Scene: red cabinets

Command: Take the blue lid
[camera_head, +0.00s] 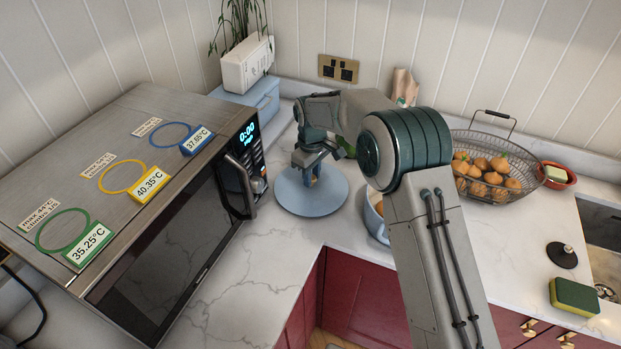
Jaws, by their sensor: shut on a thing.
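The blue lid (296,195) is a round, pale blue disc over the marble counter, just right of the microwave. My gripper (313,178) is above its middle, shut on the small knob there. My arm comes in from the lower right and hides part of the view behind the lid. I cannot tell whether the lid rests on the counter or is slightly raised. A blue pot (374,222) stands to the right, mostly hidden behind my arm.
The microwave (150,215) stands close on the left, with coloured rings and temperature tags on top. A blue box (262,97) with a white planter (247,63) is behind. A wire basket of onions (495,170), a sponge (574,297) and a black stopper (562,254) lie right.

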